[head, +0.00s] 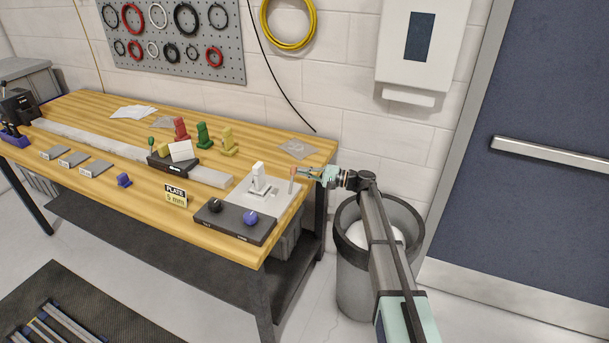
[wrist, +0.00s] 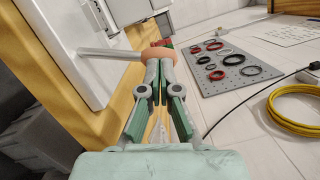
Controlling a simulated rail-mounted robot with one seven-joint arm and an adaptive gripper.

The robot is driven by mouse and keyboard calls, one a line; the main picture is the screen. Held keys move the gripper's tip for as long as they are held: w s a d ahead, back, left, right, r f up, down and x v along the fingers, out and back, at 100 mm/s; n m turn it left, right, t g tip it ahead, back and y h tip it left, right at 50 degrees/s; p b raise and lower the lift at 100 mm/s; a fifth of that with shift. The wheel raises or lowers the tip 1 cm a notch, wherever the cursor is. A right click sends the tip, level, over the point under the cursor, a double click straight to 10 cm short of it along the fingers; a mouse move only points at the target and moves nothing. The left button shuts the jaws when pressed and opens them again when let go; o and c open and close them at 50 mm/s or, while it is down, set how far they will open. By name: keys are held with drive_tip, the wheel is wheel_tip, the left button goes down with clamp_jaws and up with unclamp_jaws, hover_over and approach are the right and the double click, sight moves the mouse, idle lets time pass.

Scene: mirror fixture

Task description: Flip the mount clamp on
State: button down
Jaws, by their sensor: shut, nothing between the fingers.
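The mount clamp's lever (head: 291,184) stands roughly upright near the right edge of a light grey plate (head: 268,201) at the bench's right end. It has a thin metal rod and an orange-red knob on top. In the wrist view the rod (wrist: 105,53) comes in from the left and ends in the orange knob (wrist: 150,55). My gripper (head: 300,172) is at the knob from the right. In the wrist view its closed fingertips (wrist: 160,58) overlap the knob's edge; I cannot tell whether they touch. Nothing is between the fingers.
A white mount (head: 259,178) stands on the plate, left of the lever. A dark control box (head: 234,223) with a black and a blue knob is in front. A grey bin (head: 353,275) stands under my arm. Coloured blocks (head: 203,135) stand farther left on the bench.

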drive_tip(key=shift+s+a+n+b, duration=0.1)
drive_tip(key=shift+s+n+b, duration=0.3)
drive_tip(key=shift+b, duration=0.45)
drive_tip(key=s+a+n+h+b, duration=0.1)
drive_tip(key=s+n+b, duration=0.5)
drive_tip(key=b, duration=0.8)
drive_tip(key=shift+s+a+r+n+h+b, duration=0.4)
drive_tip(key=shift+a+n, duration=0.3)
drive_tip(key=shift+n, duration=0.5)
drive_tip(key=w+r+b+v, duration=0.1)
drive_tip(key=w+v, duration=0.1)
drive_tip(key=v, duration=1)
drive_tip(key=shift+w+d, duration=0.3)
drive_tip(key=shift+d, duration=0.25)
